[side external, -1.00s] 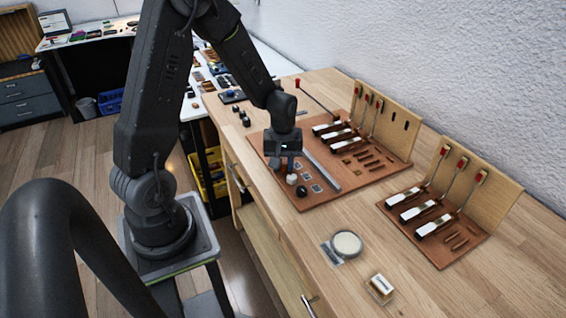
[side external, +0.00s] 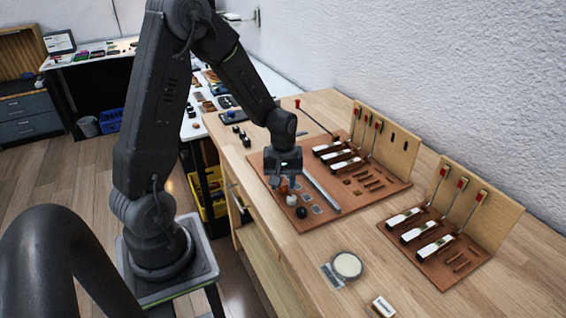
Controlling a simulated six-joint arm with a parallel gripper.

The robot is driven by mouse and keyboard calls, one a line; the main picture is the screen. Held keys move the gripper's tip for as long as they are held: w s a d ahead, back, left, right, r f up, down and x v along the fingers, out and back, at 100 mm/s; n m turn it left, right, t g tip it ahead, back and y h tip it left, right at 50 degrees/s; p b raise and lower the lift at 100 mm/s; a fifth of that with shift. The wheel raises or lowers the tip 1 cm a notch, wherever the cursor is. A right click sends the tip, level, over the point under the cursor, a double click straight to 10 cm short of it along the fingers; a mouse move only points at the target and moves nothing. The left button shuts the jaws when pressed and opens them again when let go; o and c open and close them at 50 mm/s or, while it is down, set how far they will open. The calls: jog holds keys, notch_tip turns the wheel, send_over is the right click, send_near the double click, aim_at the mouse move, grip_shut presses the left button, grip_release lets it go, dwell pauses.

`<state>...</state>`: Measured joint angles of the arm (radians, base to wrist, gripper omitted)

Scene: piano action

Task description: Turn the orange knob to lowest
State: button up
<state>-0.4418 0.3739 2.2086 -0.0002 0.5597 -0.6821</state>
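The orange knob (side external: 283,188) shows as a small orange-brown patch at the left end of a row of knobs on the reddish-brown board (side external: 338,204). It is mostly hidden by my gripper (side external: 284,181), which points down right over it. A white knob (side external: 291,200) and a black knob (side external: 301,212) stand beside it, clear of the gripper. The fingers are small and dark, so I cannot tell whether they are open or touch the orange knob. The knob's pointer and setting are not readable.
A metal rail (side external: 322,192) lies right of the knobs. White-topped piano keys (side external: 333,158) and an upright wooden panel (side external: 385,138) stand behind. A second key board (side external: 437,258), a round dish (side external: 347,266) and a small box (side external: 383,306) are nearer. The bench between is bare.

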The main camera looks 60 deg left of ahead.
aim_at(283, 186)
notch_tip(283, 186, up, 13)
dwell(0.3)
jog(key=s+d+r+m+t, duration=0.2)
jog(key=s+d+r+m, duration=0.2)
jog(key=s+d+m, duration=0.2)
jog(key=s+d+r+m+t, duration=0.3)
jog(key=s+d+m, duration=0.3)
jog(key=d, duration=0.3)
jog(key=shift+r+m+t, duration=0.3)
jog(key=shift+r+m, duration=0.1)
jog(key=shift+r, duration=0.25)
dwell(0.4)
